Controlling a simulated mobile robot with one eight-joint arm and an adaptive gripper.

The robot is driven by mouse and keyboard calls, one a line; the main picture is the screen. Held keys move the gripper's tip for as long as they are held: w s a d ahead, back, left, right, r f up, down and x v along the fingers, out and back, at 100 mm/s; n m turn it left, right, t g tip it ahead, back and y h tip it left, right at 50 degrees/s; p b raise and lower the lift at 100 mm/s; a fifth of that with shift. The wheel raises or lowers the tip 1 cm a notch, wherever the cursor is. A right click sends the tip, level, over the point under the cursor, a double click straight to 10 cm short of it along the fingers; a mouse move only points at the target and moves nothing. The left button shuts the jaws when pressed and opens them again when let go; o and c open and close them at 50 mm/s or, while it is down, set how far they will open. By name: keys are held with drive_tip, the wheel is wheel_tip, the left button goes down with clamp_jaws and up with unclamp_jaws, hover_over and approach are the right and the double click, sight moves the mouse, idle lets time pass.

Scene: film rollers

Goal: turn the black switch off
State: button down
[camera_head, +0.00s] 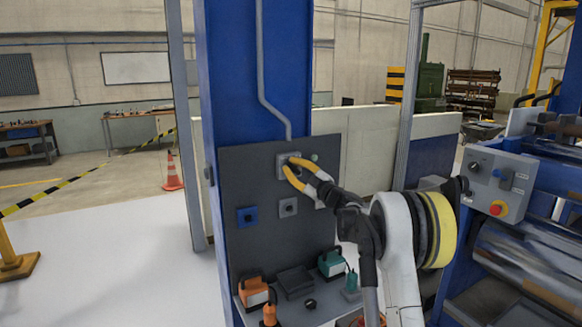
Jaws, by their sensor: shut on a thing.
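A dark panel (236,180) is fixed to a blue column. Near its top is a light grey switch plate (281,160). My gripper (288,165) reaches in from the right, and its yellow fingertips are closed at this plate, around the black switch. The fingers cover most of the knob, so its turned position cannot be read. A small pale green round part (314,157) is just right of the plate.
Lower on the panel are a blue switch (247,216) and a grey switch (288,207). A shelf below holds an orange tool (253,292), a teal tool (331,263) and a black box (295,281). A control box (499,183) on machinery stands right.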

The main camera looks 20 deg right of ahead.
drive_tip(key=c, duration=1.4)
unclamp_jaws()
drive_tip(key=v, duration=1.2)
drive_tip(key=shift+a+f, duration=0.1)
